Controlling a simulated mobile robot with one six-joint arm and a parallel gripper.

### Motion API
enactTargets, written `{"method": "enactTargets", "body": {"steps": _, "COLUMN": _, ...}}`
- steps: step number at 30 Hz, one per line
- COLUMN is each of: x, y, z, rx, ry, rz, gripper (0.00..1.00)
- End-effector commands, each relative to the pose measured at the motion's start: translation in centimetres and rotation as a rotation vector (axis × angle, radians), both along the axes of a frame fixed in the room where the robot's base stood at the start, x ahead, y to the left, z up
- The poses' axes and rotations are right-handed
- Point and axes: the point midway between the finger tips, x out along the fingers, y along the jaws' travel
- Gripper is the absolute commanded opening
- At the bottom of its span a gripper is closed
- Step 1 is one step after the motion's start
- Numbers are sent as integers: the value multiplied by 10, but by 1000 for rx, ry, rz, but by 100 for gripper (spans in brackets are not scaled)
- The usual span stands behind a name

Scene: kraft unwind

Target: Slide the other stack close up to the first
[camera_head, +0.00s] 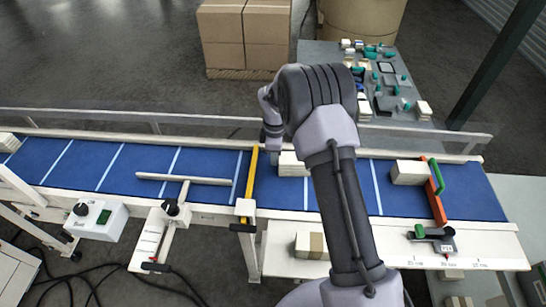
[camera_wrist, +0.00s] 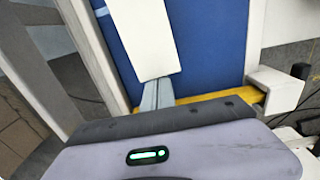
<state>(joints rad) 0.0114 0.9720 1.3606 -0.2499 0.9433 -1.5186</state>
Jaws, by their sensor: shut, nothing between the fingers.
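One white stack (camera_head: 292,164) lies on the blue belt (camera_head: 340,195), just right of the yellow bar (camera_head: 251,172); my arm covers part of it. A second white stack (camera_head: 410,172) lies farther right, against the orange stop (camera_head: 434,192). My gripper (camera_head: 274,158) is low over the belt, between the yellow bar and the nearer stack. In the wrist view my shut, empty fingers (camera_wrist: 157,95) point at the near end of the white stack (camera_wrist: 146,38). Their tips seem to meet its edge; I cannot tell if they touch.
A green piece (camera_head: 437,175) stands beside the orange stop. The belt between the two stacks looks clear where my arm does not cover it. A white rail (camera_head: 400,125) runs along the far side.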

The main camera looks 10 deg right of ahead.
Motion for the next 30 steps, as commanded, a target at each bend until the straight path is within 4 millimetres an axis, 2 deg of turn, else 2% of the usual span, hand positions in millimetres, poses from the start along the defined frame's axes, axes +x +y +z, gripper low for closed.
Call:
{"method": "enactTargets", "body": {"steps": 2, "x": -3, "y": -9, "z": 0, "rx": 0, "ry": 0, "rz": -3, "gripper": 0}}
{"method": "enactTargets", "body": {"steps": 5, "x": -10, "y": -33, "z": 0, "rx": 0, "ry": 1, "rz": -6, "gripper": 0}}
{"method": "enactTargets", "body": {"steps": 24, "x": -70, "y": -216, "z": 1, "rx": 0, "ry": 0, "rz": -6, "gripper": 0}}
{"method": "enactTargets", "body": {"steps": 30, "x": -83, "y": -257, "z": 0, "rx": 0, "ry": 0, "rz": -3, "gripper": 0}}
